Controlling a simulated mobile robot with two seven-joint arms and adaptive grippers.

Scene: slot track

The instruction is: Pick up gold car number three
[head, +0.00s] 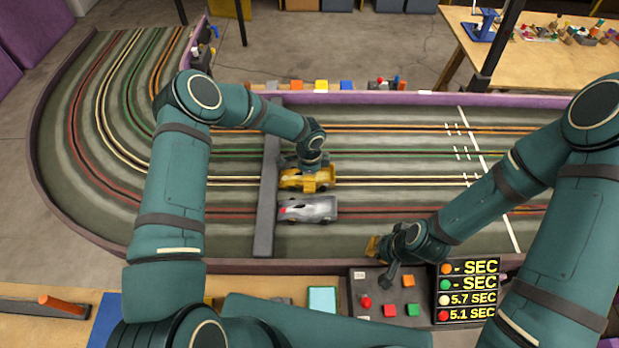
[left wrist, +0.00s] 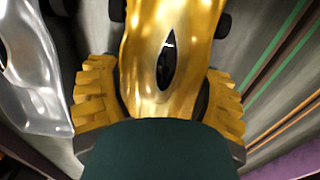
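The gold car (head: 292,180) is on the slot track beside the grey bar, just above the silver car in the head view. My left gripper (head: 318,182) points down over its rear half. In the left wrist view the gold car's body (left wrist: 172,60) lies between the two ribbed yellow fingers of my left gripper (left wrist: 160,108). The fingers are close to its sides, but I cannot tell whether they press on it. No number is readable on the car. My right gripper (head: 374,246) is at the track's front edge, seen small and side-on; its finger gap is unclear.
The silver car (head: 308,210) is close beside the gold car and shows in the left wrist view (left wrist: 35,75). The grey bar (head: 266,190) crosses the lanes. A button panel (head: 378,290) and time display (head: 467,292) stand in front.

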